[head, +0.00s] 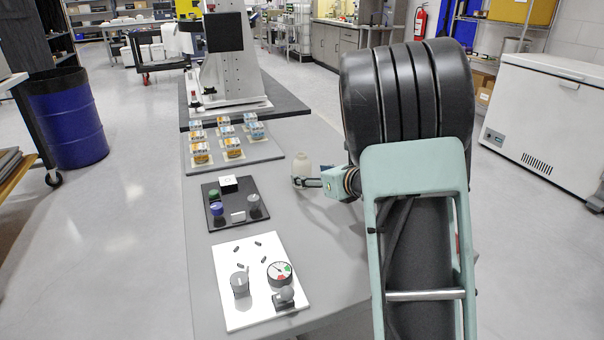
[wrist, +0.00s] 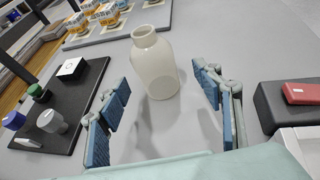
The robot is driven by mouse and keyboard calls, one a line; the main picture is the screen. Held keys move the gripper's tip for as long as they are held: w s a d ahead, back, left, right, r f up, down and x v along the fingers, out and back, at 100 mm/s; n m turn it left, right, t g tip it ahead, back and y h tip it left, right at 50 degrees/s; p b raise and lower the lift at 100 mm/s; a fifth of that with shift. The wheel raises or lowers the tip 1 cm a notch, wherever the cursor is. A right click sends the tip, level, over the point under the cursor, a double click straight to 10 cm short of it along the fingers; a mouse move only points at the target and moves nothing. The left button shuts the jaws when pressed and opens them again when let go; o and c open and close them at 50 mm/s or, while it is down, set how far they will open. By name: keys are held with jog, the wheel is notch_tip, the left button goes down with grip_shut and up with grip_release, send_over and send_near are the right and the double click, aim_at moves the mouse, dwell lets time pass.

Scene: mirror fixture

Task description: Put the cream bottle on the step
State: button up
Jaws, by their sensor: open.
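The cream bottle (wrist: 155,68) stands upright on the grey table, seen between the two blue-padded fingers of my gripper (wrist: 163,82) in the wrist view. The fingers are spread wide, with a gap on each side of the bottle. In the head view the bottle (head: 302,164) stands right at the fingertips of my gripper (head: 307,182), which partly cover its lower part. A dark raised block (wrist: 268,103) is at the right in the wrist view; I cannot tell whether it is the step. My arm hides that area in the head view.
A black panel with knobs (head: 222,222) lies left of the bottle, and a white panel with a gauge (head: 250,310) lies in front. A grey board with several small cartons (head: 260,152) lies behind. A red box (wrist: 305,93) sits on the dark block.

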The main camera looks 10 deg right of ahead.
aim_at(301, 172)
jog(key=x, duration=0.5)
jog(key=shift+a+f+b, duration=0.1)
jog(key=shift+a+b, duration=0.25)
jog(key=c, duration=1.4)
jog(key=shift+o, duration=0.2)
